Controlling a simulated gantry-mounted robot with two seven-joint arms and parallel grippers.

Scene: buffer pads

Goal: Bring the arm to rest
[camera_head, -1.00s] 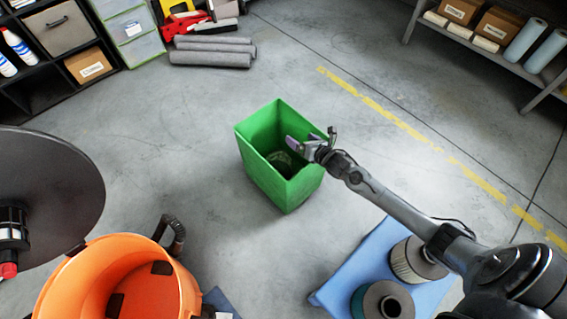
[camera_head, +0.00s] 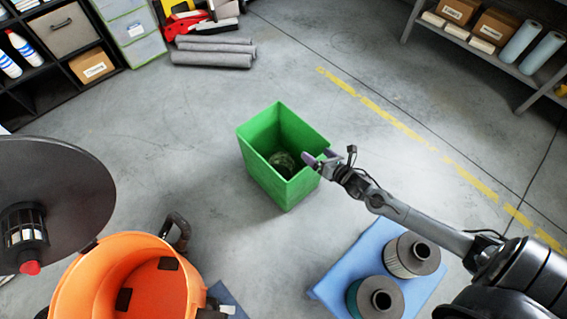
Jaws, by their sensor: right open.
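My right gripper (camera_head: 318,161) is open and empty at the right rim of the green bin (camera_head: 279,190). My right arm reaches in from the lower right. The green bin stands upright on the floor, and a round, greyish object (camera_head: 283,162) lies at its bottom. I cannot tell exactly what that object is. My left gripper is not in the view.
A blue platform (camera_head: 335,283) at the lower right bears two cylindrical filters (camera_head: 412,255). An orange tub (camera_head: 128,252) and a large dark disc (camera_head: 55,180) stand at the lower left. Shelves line the back corners. The floor around the bin is clear.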

